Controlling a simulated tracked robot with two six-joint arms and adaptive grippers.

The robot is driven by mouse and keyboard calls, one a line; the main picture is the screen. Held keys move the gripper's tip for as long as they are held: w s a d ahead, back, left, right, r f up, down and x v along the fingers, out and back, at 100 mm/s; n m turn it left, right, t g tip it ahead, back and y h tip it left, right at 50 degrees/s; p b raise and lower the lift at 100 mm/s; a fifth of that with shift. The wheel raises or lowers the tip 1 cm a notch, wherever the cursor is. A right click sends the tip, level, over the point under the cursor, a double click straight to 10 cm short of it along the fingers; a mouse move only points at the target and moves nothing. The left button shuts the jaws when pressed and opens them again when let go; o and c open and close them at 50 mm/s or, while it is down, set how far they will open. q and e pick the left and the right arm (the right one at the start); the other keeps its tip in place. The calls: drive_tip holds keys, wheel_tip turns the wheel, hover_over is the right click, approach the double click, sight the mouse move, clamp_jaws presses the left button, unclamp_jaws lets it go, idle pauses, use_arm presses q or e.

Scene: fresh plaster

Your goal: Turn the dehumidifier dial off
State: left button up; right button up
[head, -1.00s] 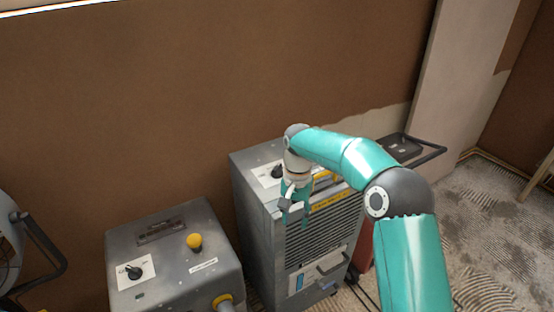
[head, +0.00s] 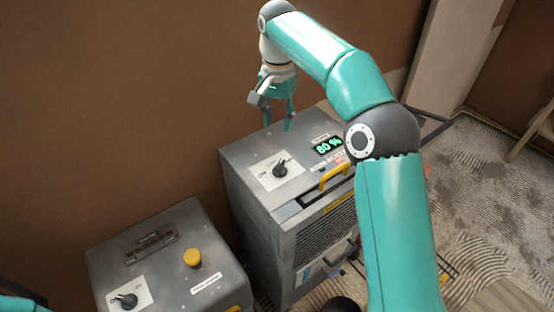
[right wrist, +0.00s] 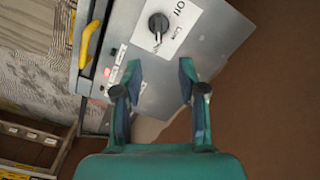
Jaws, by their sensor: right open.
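The dehumidifier (head: 262,225) is the taller grey cabinet with a green "80 %" display (head: 328,146). Its black dial (head: 281,169) sits on a white label on the top. In the right wrist view the dial (right wrist: 158,24) and part of its label, with "Off" and "Low" lettering, lie beyond the fingers. I cannot tell exactly which mark it points at. My right gripper (head: 279,122) is open and empty, above the back of the cabinet top and apart from the dial. Its spread fingers also show in the right wrist view (right wrist: 160,72). My left gripper is not in view.
A lower grey box (head: 215,287) with a yellow button (head: 192,258) and its own black dial (head: 127,300) stands to the left. A yellow handle (head: 336,177) rises at the dehumidifier's front top edge. A brown wall (head: 110,110) is close behind.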

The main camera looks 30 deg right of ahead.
sight(279, 165)
wheel_tip(279, 165, down, 15)
drive_tip(key=shift+s+d+f+b, duration=0.1)
drive_tip(key=shift+f+b, duration=0.1)
drive_tip(key=shift+b, duration=0.2)
